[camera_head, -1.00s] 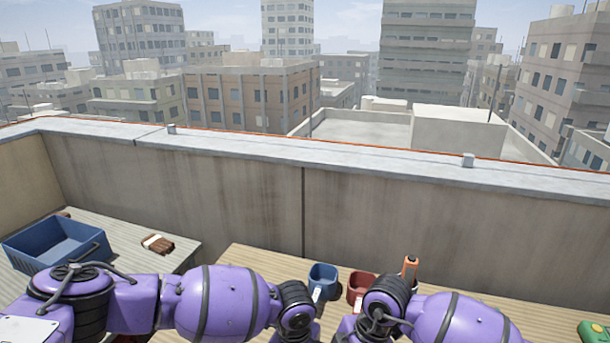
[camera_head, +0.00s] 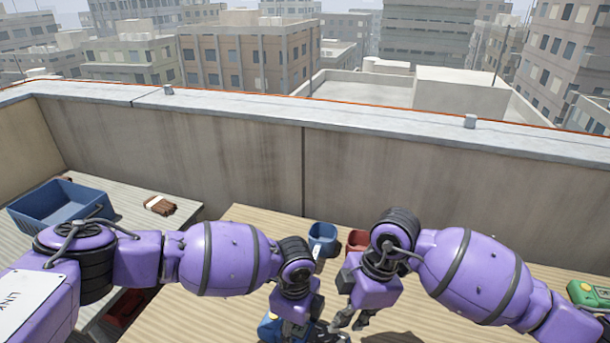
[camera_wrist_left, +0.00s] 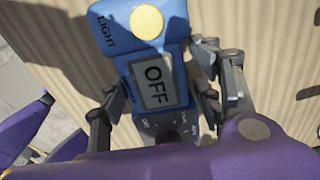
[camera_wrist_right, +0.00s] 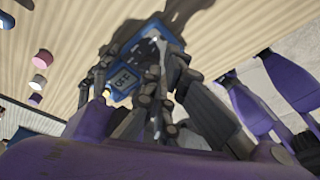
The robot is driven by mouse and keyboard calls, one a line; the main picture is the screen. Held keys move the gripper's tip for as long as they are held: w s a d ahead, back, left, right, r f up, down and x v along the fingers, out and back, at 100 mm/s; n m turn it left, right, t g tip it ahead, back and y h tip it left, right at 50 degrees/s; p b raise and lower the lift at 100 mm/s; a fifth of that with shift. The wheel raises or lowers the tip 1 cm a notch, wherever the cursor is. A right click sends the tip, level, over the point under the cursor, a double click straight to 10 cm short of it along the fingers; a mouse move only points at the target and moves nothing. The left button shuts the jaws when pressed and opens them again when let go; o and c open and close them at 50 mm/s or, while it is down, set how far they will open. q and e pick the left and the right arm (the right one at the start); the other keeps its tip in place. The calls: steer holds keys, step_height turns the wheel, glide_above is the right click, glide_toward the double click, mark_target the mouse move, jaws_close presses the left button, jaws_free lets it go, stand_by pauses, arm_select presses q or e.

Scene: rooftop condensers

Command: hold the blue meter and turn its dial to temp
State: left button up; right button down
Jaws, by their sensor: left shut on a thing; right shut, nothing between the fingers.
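The blue meter (camera_head: 269,327) is at the bottom edge of the head view, partly hidden by my left arm. In the left wrist view the meter (camera_wrist_left: 155,60) shows a round yellow button, the word LIGHT and a screen reading OFF. Dial markings show below the screen; the dial is mostly hidden by my wrist. My left gripper (camera_wrist_left: 158,100) is shut on the meter, a finger at each side. My right gripper (camera_head: 347,322) is shut and empty, just right of the meter. In the right wrist view its fingers (camera_wrist_right: 152,95) overlap the meter (camera_wrist_right: 122,82); I cannot tell whether they touch.
A blue cup (camera_head: 322,236) and a red cup (camera_head: 357,240) stand at the back of the wooden table (camera_head: 250,225). A green device (camera_head: 588,292) lies at the right. A blue crate (camera_head: 50,205) and a brown bundle (camera_head: 160,205) are on the left table.

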mark_target(336, 335)
steer(key=shift+r, duration=0.35)
steer(key=shift+w+a+f, duration=0.2)
steer(key=shift+w+f, duration=0.2)
steer(key=shift+f, duration=0.6)
steer(key=shift+w+a+f, duration=0.15)
steer(key=shift+w+f, duration=0.3)
steer(key=shift+f, duration=0.6)
steer(key=shift+w+a+f, duration=0.2)
steer(key=shift+w+f, duration=0.2)
steer(key=shift+f, duration=0.6)
steer(key=shift+s+a+f, duration=0.15)
steer(key=shift+s+a, duration=0.05)
steer(key=shift+s, duration=0.05)
